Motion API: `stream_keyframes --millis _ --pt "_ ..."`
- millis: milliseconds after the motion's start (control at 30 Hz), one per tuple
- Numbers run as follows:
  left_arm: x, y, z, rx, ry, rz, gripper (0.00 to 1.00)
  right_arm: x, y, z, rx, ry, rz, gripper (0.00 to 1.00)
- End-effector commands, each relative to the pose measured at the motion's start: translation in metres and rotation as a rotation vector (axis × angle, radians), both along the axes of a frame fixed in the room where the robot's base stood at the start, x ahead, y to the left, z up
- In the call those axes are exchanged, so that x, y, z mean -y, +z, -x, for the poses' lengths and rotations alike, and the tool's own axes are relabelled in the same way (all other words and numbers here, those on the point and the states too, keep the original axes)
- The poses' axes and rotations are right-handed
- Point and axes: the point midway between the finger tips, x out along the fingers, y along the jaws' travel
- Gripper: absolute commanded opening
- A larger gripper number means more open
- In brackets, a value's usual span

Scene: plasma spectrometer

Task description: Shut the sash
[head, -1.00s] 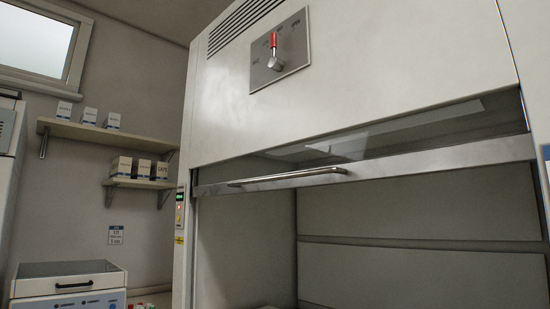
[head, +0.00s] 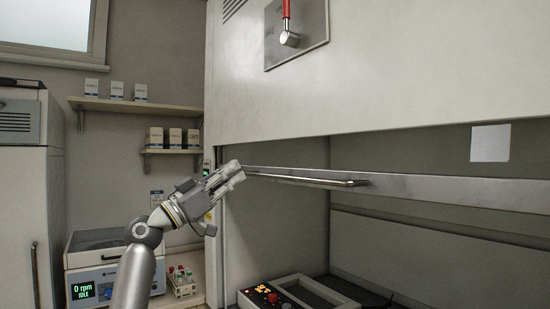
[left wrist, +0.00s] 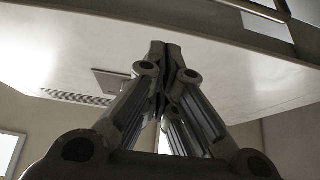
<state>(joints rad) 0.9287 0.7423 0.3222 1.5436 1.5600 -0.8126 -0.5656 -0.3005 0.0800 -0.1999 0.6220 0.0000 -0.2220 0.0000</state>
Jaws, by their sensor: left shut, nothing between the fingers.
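The fume hood's sash is raised. Its pale metal bottom rail (head: 440,188) crosses the hood opening just below the white front panel, and a steel handle bar (head: 310,181) runs along the rail's left part. My left gripper (head: 238,172) is at the left end of the rail, close to the handle's left end. I cannot tell whether it touches. It is shut and empty; the left wrist view shows its fingertips (left wrist: 165,48) together, with the white panel behind them. My right gripper is in neither view.
A control box with lit buttons (head: 268,294) and a grey frame stand inside the hood, below the opening. A centrifuge reading 0 rpm (head: 97,272) and a rack of tubes (head: 182,281) are at the lower left. Shelves (head: 135,106) with small boxes hang on the back wall.

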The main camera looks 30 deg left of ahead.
Motion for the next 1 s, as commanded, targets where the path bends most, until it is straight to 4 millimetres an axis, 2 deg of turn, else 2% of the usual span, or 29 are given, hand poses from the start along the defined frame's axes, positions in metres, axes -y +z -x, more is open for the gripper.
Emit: stream_keyframes --millis 167,600,700,1000 --pt "0.004 0.016 -0.009 0.009 -0.004 0.004 0.0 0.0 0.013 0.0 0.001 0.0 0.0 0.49" --pt "0.034 0.061 -0.08 0.005 -0.003 0.004 0.0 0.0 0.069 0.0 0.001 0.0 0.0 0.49" --pt "0.034 0.038 -0.082 -0.001 -0.003 0.003 0.0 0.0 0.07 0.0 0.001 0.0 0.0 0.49" --pt "0.035 0.015 -0.085 0.004 -0.001 0.002 0.0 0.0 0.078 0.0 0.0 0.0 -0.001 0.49"
